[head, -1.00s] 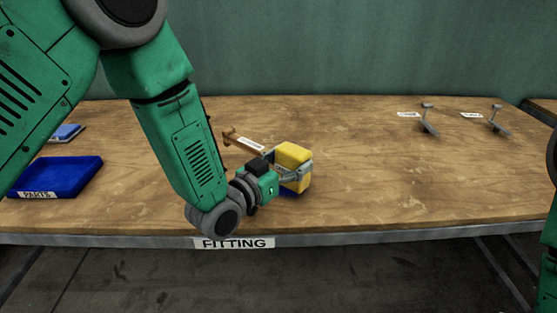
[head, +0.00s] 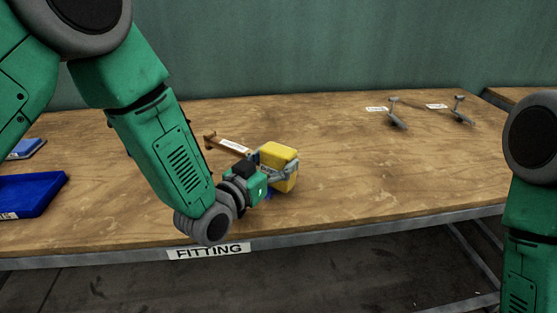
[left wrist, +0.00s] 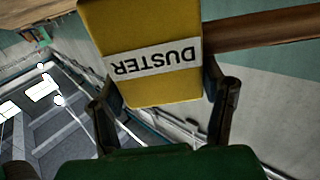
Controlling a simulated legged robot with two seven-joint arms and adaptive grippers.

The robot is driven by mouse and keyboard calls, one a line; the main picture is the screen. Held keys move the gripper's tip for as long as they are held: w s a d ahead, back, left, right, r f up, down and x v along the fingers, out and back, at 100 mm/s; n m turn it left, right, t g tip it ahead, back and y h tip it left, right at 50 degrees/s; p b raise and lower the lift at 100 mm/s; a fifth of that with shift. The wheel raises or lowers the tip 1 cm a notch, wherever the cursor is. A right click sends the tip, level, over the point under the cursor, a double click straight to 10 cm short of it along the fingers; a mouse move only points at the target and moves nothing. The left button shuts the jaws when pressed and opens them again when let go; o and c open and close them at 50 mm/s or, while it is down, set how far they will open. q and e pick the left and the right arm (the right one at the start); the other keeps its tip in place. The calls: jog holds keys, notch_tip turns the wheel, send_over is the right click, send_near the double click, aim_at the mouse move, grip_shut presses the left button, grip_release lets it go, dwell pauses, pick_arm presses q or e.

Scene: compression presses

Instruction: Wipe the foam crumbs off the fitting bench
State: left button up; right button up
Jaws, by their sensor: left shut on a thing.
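The fitting bench (head: 340,190) is a long wooden top with a FITTING label on its front edge. My left gripper (head: 280,170) is shut on a yellow block, the duster (head: 281,155), over the middle of the bench. In the left wrist view the duster (left wrist: 150,85) sits between the two fingers, its DUSTER label upside down. I cannot tell whether the duster touches the bench top. I can make out no foam crumbs; the arm and duster hide part of the wood. My right gripper is out of view.
A brown wooden piece with a white label (head: 235,146) lies just behind my left gripper. A blue parts tray (head: 30,192) is at the left. Two grey metal pieces (head: 397,120) (head: 462,117) stand at the back right. The bench's right half is mostly clear.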

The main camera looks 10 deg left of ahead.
pick_arm(q)
jog(key=shift+s+a+r, duration=0.1)
jog(key=shift+s+a, duration=0.1)
jog(key=shift+a, duration=0.55)
jog(key=shift+s+a+r, duration=0.1)
jog(key=shift+s+a, duration=0.05)
jog(key=shift+a, duration=0.55)
jog(key=s+a+p, duration=0.1)
jog(key=a, duration=0.5)
jog(key=shift+w+d+r, duration=0.2)
jog(key=shift+w+d, duration=0.2)
jog(key=shift+d, duration=1.2)
jog(key=shift+w+d+r, duration=0.15)
jog(key=shift+w+d, duration=0.2)
jog(key=shift+d, duration=1.2)
jog(key=shift+w+d+r, duration=0.2)
jog(key=shift+w+d, duration=0.2)
jog(key=shift+d, duration=1.2)
jog(key=shift+r, duration=0.1)
jog(key=s+a+p, duration=0.1)
jog(key=s+a, duration=0.1)
jog(key=a, duration=0.7)
jog(key=shift+s+a+r, duration=0.3)
jog(key=shift+s+a, duration=0.1)
